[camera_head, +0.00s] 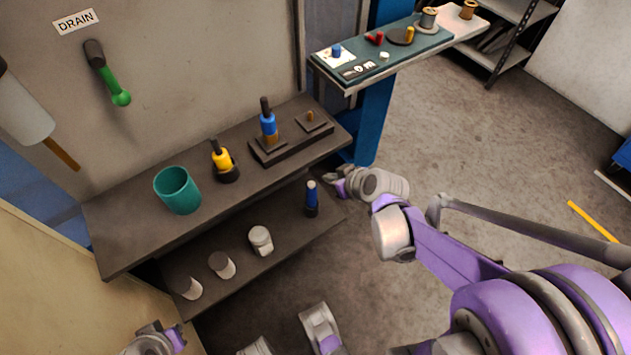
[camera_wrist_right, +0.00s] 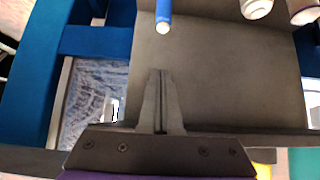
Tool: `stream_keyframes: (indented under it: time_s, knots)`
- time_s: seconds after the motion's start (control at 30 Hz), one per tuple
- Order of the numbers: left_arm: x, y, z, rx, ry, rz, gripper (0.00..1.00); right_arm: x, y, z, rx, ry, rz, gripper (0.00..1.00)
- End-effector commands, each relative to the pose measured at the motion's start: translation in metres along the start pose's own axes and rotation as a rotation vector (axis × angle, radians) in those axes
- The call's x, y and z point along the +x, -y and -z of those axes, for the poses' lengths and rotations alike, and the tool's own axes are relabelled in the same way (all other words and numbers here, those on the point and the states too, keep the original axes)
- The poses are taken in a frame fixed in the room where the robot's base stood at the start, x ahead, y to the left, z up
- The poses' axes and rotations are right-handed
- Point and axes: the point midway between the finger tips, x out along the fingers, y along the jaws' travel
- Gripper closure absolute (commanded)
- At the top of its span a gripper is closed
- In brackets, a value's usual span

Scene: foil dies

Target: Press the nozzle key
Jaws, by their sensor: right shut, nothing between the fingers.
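I cannot pick out a part marked as the nozzle key in either view. My right gripper (camera_head: 341,184) is just off the right end of the dark shelves, and in the right wrist view (camera_wrist_right: 161,75) its two fingers are together and empty. A blue cylinder with a pale tip (camera_head: 312,197) stands on the lower shelf, left of and slightly below that gripper; it also shows in the wrist view (camera_wrist_right: 163,14), beyond the fingertips and apart from them. My left gripper (camera_head: 172,338) is at the bottom left, partly cut off; its fingers are unclear.
The upper shelf (camera_head: 120,240) holds a teal cup (camera_head: 178,190), a yellow tool (camera_head: 222,160) and a blue tool on a block (camera_head: 268,125). White cylinders (camera_head: 260,240) stand on the lower shelf. A green-handled lever (camera_head: 110,78) hangs below the DRAIN sign. A blue post (camera_head: 377,120) stands behind my right gripper.

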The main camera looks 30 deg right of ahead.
Motion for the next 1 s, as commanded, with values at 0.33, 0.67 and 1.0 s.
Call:
stream_keyframes:
  time_s: [0.33,0.67,1.0]
  knots:
    - [0.023,0.000,-0.008,0.000,0.009,0.000,1.00,0.048,0.001,-0.002,-0.003,0.002,0.003,1.00]
    - [0.052,0.000,-0.017,0.000,0.018,0.000,1.00,0.112,0.000,-0.010,0.000,0.001,0.000,1.00]
    - [0.063,0.000,-0.019,0.000,0.022,0.000,1.00,0.129,0.000,-0.028,0.000,0.000,0.000,1.00]
